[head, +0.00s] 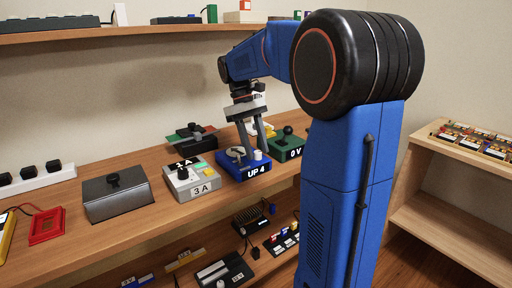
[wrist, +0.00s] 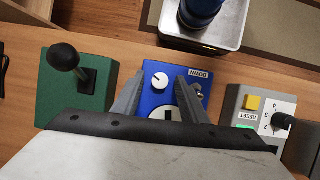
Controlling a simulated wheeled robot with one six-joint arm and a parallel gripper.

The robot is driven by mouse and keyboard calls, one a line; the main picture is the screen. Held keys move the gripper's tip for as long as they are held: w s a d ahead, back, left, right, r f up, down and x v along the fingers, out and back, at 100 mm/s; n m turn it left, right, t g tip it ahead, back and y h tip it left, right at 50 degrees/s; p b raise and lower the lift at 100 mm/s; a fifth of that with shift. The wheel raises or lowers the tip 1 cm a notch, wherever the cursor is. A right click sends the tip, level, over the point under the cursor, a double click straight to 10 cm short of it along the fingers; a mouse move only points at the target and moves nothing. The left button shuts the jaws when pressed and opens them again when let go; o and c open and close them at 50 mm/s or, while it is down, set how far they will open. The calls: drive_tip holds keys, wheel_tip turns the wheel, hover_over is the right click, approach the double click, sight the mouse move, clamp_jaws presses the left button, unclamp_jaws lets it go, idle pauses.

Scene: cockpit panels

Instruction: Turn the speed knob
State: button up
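A blue box (head: 243,168) labelled "UP 4" stands on the wooden bench. In the wrist view the knob (wrist: 159,80) is in clear sight between the fingers of my gripper (wrist: 161,77). My gripper (head: 257,151) points down over the blue box, its fingers apart with a gap on each side of the knob. Whether the fingertips are level with the knob I cannot tell. A second pale round part (wrist: 167,112) on the box is partly hidden by my gripper.
A green box (head: 287,147) with a black-balled lever stands close on one side. A grey "3 A" box (head: 192,184) with a black knob stands on the other. A grey sloped box (head: 116,196) is farther left. A shelf (head: 60,34) runs above the bench.

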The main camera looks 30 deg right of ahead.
drive_tip(key=v, duration=0.7)
drive_tip(key=shift+r, duration=0.3)
idle(0.3)
drive_tip(key=s+a, duration=0.1)
drive_tip(key=s, duration=0.1)
drive_tip(key=s+a+f+t, duration=0.1)
drive_tip(key=s, duration=0.1)
drive_tip(key=s+a+t, duration=0.1)
drive_tip(key=shift+s+a+f, duration=0.25)
drive_tip(key=shift+s+f, duration=0.05)
drive_tip(key=shift+s, duration=0.1)
drive_tip(key=s+a+f+t, duration=0.3)
drive_tip(key=s+a+f, duration=0.1)
drive_tip(key=s+f, duration=0.3)
drive_tip(key=s+a+f+t, duration=0.4)
drive_tip(key=s+f, duration=0.4)
drive_tip(key=s, duration=0.4)
drive_tip(key=shift+a+f+m+y, duration=0.3)
drive_tip(key=shift+a+m+y, duration=0.05)
drive_tip(key=shift+m+y, duration=0.05)
